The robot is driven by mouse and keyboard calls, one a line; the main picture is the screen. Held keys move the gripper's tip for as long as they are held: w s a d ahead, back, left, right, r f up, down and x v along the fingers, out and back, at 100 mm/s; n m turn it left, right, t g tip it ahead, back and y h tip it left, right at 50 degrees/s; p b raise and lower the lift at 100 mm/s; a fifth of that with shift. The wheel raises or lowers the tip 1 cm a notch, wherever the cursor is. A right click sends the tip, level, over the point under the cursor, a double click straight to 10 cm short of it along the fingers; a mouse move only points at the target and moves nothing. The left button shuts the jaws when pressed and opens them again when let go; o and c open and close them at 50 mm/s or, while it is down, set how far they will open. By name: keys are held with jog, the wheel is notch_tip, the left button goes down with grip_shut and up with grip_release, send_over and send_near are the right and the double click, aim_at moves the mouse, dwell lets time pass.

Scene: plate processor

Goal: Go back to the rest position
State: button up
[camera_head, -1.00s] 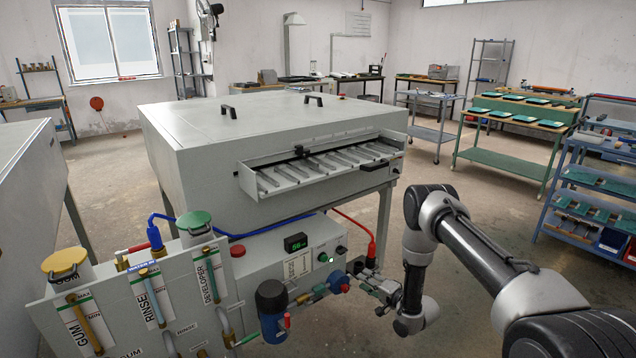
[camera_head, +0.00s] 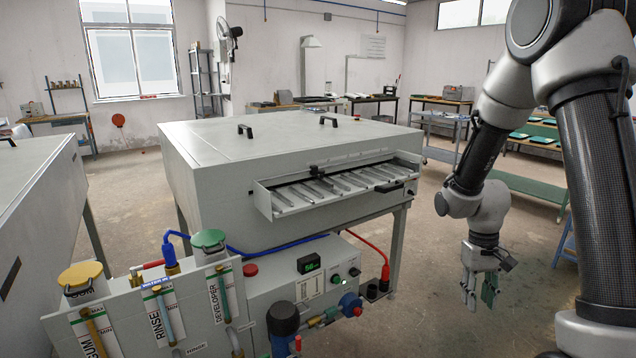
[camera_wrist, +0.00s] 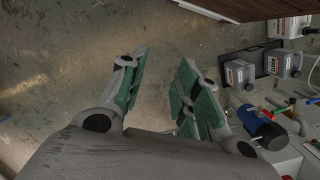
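My gripper (camera_head: 479,290) hangs pointing down at the right of the head view, to the right of the plate processor and over bare floor.
Gum, rinse and developer tubes (camera_head: 165,313) stand at the front left. A dark blue filter housing (camera_wrist: 262,128) and grey canisters (camera_wrist: 238,74) lie to the gripper's right in the wrist view. A green-topped table (camera_head: 525,190) stands behind my arm. Floor below the gripper is clear.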

jog(key=s+r+t, duration=0.3)
jog(key=s+r, duration=0.5)
jog(key=r, duration=0.4)
jog(key=s+a+r+t, duration=0.1)
jog(key=s+r+t, duration=0.2)
jog(key=s+r, duration=0.6)
notch_tip(320, 180, up, 4)
jog(key=shift+a+r+y, duration=0.15)
jog(key=shift+a+y, duration=0.15)
jog(key=shift+y, duration=0.1)
